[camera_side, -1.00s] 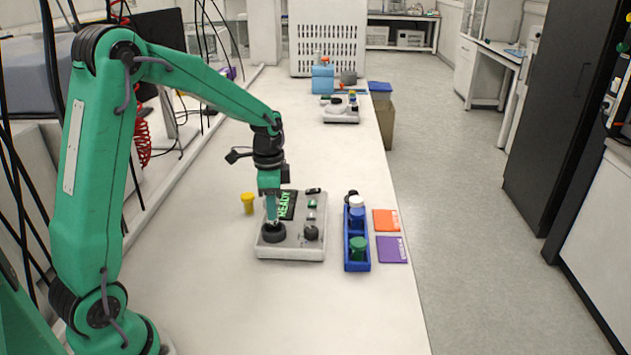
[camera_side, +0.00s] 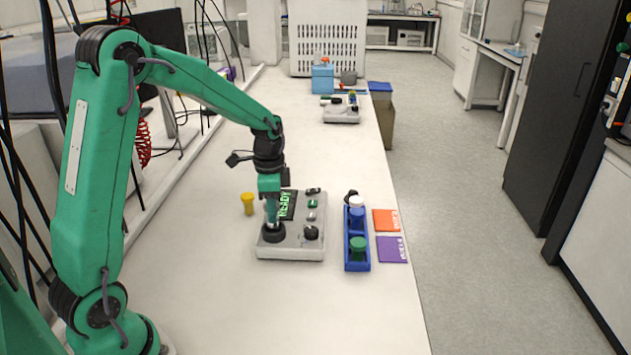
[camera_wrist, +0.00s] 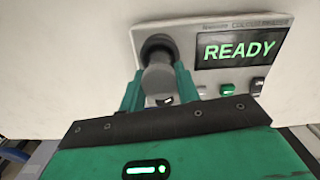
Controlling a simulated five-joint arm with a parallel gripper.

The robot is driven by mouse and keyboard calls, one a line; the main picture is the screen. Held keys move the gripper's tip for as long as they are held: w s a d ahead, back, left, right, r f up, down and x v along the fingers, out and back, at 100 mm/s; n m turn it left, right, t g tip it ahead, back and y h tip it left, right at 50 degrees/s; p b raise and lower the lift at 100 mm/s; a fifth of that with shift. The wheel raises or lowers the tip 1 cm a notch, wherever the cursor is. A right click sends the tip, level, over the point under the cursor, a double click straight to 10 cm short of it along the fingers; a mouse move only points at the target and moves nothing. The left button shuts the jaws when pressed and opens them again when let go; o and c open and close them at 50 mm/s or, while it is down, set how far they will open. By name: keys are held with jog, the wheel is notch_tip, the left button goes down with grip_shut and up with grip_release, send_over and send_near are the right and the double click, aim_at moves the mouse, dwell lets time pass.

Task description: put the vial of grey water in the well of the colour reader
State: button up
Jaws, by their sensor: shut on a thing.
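The colour reader (camera_side: 308,248) is a light grey box on the bench, its screen showing READY in green, also in the wrist view (camera_wrist: 225,78). Its well has a black round collar (camera_side: 272,233) at the reader's left side. My gripper (camera_side: 271,213) points down directly over the collar. In the wrist view its green fingers (camera_wrist: 157,88) are shut on the grey-topped vial (camera_wrist: 158,80), with the dark collar just beyond it. The vial's lower part is hidden, so I cannot tell how deep it sits in the well.
A blue rack (camera_side: 357,266) right of the reader holds a green-capped vial (camera_side: 358,244) and others. Orange (camera_side: 386,220) and purple (camera_side: 392,249) cards lie beside it. A yellow-capped vial (camera_side: 248,203) stands left of the reader. The front of the bench is clear.

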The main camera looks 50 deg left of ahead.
jog(key=shift+f, duration=0.6)
jog(key=shift+f, duration=0.4)
jog(key=shift+f, duration=0.55)
dwell(0.6)
jog(key=o, duration=1.5)
jog(key=shift+r, duration=0.1)
jog(key=shift+r, duration=3.4)
